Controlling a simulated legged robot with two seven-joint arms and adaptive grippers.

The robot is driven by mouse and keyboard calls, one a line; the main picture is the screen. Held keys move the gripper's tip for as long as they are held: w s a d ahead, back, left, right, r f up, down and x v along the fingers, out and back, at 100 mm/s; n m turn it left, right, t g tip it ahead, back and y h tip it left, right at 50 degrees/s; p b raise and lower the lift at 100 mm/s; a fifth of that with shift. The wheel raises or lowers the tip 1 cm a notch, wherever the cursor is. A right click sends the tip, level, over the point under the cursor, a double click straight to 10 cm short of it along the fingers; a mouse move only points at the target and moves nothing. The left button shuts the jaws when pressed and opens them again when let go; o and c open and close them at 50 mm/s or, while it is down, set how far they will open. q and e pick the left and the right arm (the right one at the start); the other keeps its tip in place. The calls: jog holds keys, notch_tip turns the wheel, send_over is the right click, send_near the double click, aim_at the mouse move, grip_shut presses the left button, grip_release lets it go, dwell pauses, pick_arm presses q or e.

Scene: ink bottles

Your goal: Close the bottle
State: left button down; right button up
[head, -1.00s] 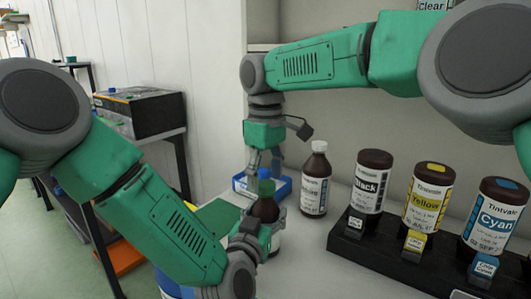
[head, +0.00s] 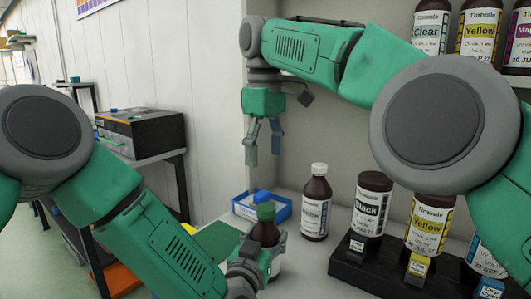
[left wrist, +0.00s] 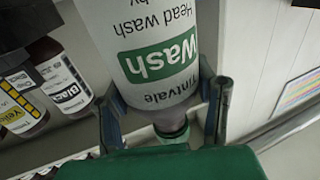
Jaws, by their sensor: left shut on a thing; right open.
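The brown bottle (head: 265,232) with a green cap (head: 265,211) stands upright in my left gripper (head: 263,256), which is shut around its body. The cap sits on the bottle's neck; how tightly cannot be told. In the left wrist view the bottle (left wrist: 150,50) appears upside down with a green "Wash" label, its green cap (left wrist: 174,135) between the fingers of my left gripper (left wrist: 165,115). My right gripper (head: 264,150) is open and empty, pointing down above the cap and apart from it.
A blue tray (head: 243,212) lies behind the bottle. A white-capped brown bottle (head: 316,205) stands to the right. A black rack (head: 372,268) holds Black (head: 370,205) and Yellow (head: 427,225) bottles beside it. More bottles stand on the shelf above.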

pick_arm(q)
jog(key=c, duration=0.5)
grip_release()
jog(key=shift+c, duration=0.2)
jog(key=shift+s, duration=0.1)
jog(key=v, duration=1.1)
jog(key=shift+s+a, duration=0.2)
jog(key=shift+s, duration=0.1)
